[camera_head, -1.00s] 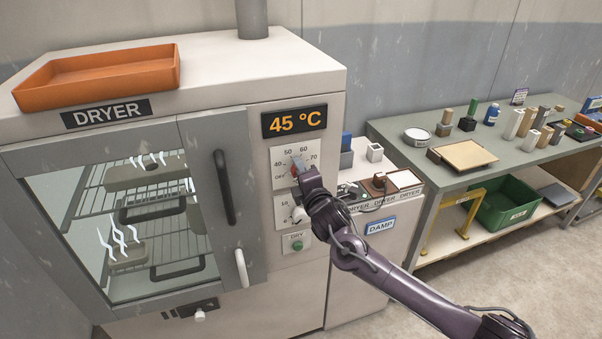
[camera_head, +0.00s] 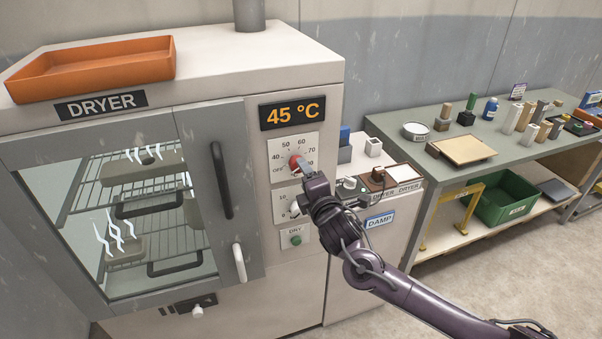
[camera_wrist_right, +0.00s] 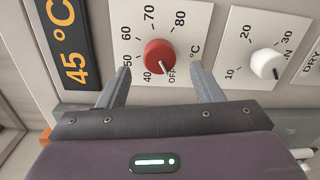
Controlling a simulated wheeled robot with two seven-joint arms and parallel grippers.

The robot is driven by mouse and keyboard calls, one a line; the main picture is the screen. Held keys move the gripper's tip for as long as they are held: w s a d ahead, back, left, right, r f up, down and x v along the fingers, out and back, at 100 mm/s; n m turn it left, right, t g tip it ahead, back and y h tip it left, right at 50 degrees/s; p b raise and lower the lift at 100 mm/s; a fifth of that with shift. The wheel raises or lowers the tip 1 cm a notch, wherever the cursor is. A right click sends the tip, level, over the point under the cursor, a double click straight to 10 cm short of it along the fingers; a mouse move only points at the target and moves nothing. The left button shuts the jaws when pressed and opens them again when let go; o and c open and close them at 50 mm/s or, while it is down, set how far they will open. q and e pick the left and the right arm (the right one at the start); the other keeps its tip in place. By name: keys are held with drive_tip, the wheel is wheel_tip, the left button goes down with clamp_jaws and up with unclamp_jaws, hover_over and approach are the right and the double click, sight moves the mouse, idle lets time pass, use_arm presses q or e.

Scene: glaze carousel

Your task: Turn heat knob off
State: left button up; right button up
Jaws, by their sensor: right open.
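The red heat knob (camera_head: 296,162) is on the dryer's front panel, below the 45 °C display (camera_head: 292,114). My right gripper (camera_head: 306,170) is in front of the knob. In the wrist view its two fingers (camera_wrist_right: 160,70) are spread wide, one on each side of the knob with clear gaps, touching nothing that I can see. My left gripper is not in view.
A white timer knob (camera_wrist_right: 267,64) sits beside the heat dial. Below is a green DRY button (camera_head: 296,240). The dryer door handle (camera_head: 222,180) is left of the panel. A cabinet (camera_head: 372,250) with small items stands close on the right, then a green bench (camera_head: 520,150).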

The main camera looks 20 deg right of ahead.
drive_tip(key=shift+s+r, duration=0.1)
drive_tip(key=shift+s, duration=1.05)
drive_tip(key=s+d+f+m+g+h, duration=0.1)
drive_tip(key=d+f+m+g, duration=0.15)
drive_tip(key=f, duration=0.75)
drive_tip(key=d+f+m+g+h, duration=0.1)
drive_tip(key=d+f+m, duration=0.15)
drive_tip(key=f, duration=0.75)
drive_tip(key=s+d+f+m+g, duration=0.25)
drive_tip(key=s+f, duration=0.35)
drive_tip(key=f, duration=0.5)
drive_tip(key=s+d+f+m+g, duration=0.1)
drive_tip(key=s+f+m+g, duration=0.15)
drive_tip(key=s+f, duration=0.6)
drive_tip(key=s+f+m+g, duration=0.3)
drive_tip(key=s+f+g, duration=0.1)
drive_tip(key=s+f, duration=0.95)
drive_tip(key=s+a+f+m+g, duration=0.1)
drive_tip(key=s+a+f, duration=0.1)
drive_tip(key=s, duration=0.5)
drive_tip(key=s+a+f+m+g+y, duration=0.1)
drive_tip(key=s+f, duration=0.3)
drive_tip(key=s, duration=0.4)
drive_tip(key=s+a+f+m+g, duration=0.2)
drive_tip(key=s+a+f, duration=0.1)
drive_tip(key=s, duration=0.5)
drive_tip(key=shift+s+f+m, duration=0.2)
drive_tip(key=shift+f+m, duration=0.15)
drive_tip(key=shift+m, duration=0.05)
